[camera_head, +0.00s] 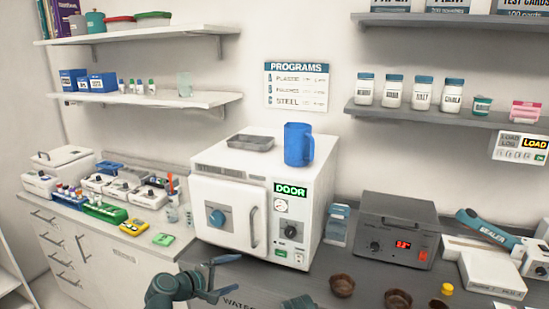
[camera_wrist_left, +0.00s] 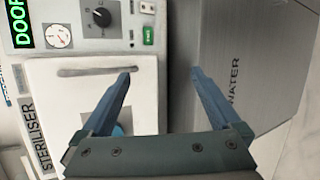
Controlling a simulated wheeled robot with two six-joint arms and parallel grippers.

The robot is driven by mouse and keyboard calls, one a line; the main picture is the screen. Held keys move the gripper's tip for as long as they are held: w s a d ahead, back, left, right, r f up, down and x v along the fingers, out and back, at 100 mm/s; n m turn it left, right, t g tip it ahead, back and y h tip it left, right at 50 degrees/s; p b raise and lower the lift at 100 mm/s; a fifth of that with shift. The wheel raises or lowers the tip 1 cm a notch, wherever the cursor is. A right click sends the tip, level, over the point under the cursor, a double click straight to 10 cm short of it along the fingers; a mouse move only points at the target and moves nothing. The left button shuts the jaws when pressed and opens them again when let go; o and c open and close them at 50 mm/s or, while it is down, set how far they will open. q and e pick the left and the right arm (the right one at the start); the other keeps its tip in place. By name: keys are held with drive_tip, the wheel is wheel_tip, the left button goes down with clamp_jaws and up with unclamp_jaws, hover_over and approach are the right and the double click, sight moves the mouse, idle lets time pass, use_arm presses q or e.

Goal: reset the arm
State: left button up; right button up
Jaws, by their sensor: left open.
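My left gripper (camera_head: 230,277) is in front of the lower front of the white steriliser (camera_head: 312,205), at the counter's front edge. Its two fingers are spread and nothing is between them. The left wrist view shows the open fingers (camera_wrist_left: 162,75) in front of the steriliser door (camera_wrist_left: 85,75) and a grey panel marked WATER (camera_wrist_left: 222,60). I cannot tell from these views whether a finger touches anything. My right gripper is not in view.
A blue jug (camera_head: 298,145) and a metal tray (camera_head: 250,142) stand on the steriliser. Right of it are a grey control box (camera_head: 396,230), brown bowls (camera_head: 342,286) and a sealer (camera_head: 487,230). Racks and small devices crowd the left counter. Shelves hang above.

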use_arm(q)
drive_tip(key=s+d+f+m+g+y, duration=0.1)
drive_tip(key=s+d+f+m+g, duration=0.55)
drive_tip(key=d, duration=0.25)
drive_tip(key=s+f+m+g+y, duration=0.4)
drive_tip(key=s+f+m+y, duration=0.2)
drive_tip(key=s, duration=0.7)
drive_tip(key=a+m+y, duration=0.1)
drive_tip(key=m+y, duration=0.1)
drive_tip(key=m, duration=0.2)
drive_tip(key=shift+s+f+y, duration=0.2)
drive_tip(key=shift+s+y, duration=0.05)
drive_tip(key=shift+y, duration=0.15)
drive_tip(key=shift+d, duration=0.1)
